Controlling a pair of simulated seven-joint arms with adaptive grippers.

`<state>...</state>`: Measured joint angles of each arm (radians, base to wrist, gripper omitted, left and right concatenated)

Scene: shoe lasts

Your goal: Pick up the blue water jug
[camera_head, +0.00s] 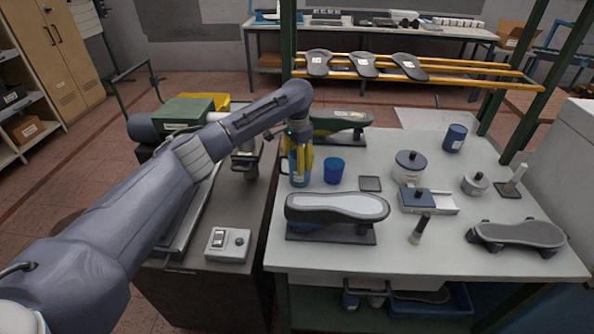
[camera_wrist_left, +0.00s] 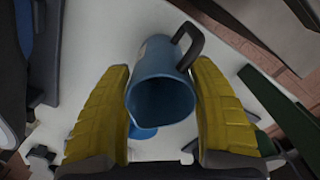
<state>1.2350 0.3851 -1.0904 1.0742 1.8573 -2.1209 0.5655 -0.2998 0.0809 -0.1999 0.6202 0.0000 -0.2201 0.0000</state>
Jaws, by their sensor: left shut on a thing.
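The blue water jug (camera_head: 297,170) is at the left end of the white table, between the yellow fingers of my left gripper (camera_head: 301,160). In the left wrist view the jug (camera_wrist_left: 162,88) shows its open mouth and a dark handle at the upper right. My left gripper (camera_wrist_left: 162,112) has a finger on each side of it and is shut on it. The fingers hide part of the jug in the head view, and I cannot tell whether its base touches the table. My right gripper is not in view.
A blue cup (camera_head: 333,170) stands just right of the jug. A shoe last on a stand (camera_head: 337,207) lies in front, and another dark green last (camera_head: 340,121) is behind.

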